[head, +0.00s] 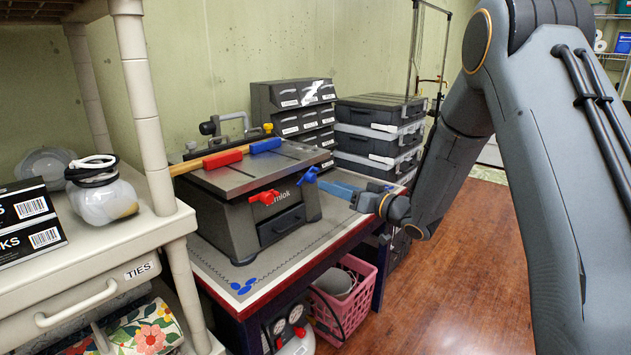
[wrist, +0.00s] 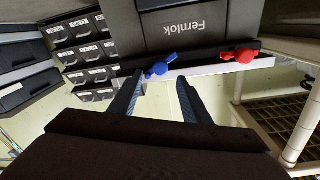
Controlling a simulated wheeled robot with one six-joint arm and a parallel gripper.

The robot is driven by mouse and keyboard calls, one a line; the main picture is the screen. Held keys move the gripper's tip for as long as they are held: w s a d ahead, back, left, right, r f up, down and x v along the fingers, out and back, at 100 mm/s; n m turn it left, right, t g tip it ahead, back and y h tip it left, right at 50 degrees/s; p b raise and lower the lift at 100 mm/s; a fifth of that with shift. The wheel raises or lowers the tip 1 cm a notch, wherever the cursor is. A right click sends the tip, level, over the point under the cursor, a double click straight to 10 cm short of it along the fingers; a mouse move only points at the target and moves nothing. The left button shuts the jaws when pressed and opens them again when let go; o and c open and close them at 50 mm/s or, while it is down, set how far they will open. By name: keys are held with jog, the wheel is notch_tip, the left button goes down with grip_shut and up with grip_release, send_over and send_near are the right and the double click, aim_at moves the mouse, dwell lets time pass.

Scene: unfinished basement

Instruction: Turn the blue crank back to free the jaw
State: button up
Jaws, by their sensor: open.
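The dark bench tool marked Fernlok (head: 262,222) stands on the grey mat of a workbench. The blue crank (head: 307,176) is at the right of its front edge, set at a slant. The red crank (head: 265,197) is left of it. A blue jaw (head: 266,145) and a red jaw (head: 222,159) sit on the top, by a wooden strip (head: 190,166). My gripper (head: 337,188) is open and empty, just in front of the blue crank. In the wrist view the blue crank (wrist: 160,68) lies just beyond and between my fingertips (wrist: 159,82); contact cannot be told.
Drawer units (head: 296,100) and stacked dark cases (head: 374,140) stand behind the bench. A cream shelf (head: 110,250) with a jar and boxes is close at the left. A pink basket (head: 343,300) is under the bench. The wooden floor (head: 450,270) at the right is clear.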

aim_at(314, 179)
jog(key=p+x, duration=0.1)
jog(key=x, duration=0.6)
jog(key=shift+w+a, duration=0.15)
jog(key=shift+a, duration=0.15)
jog(key=c, duration=1)
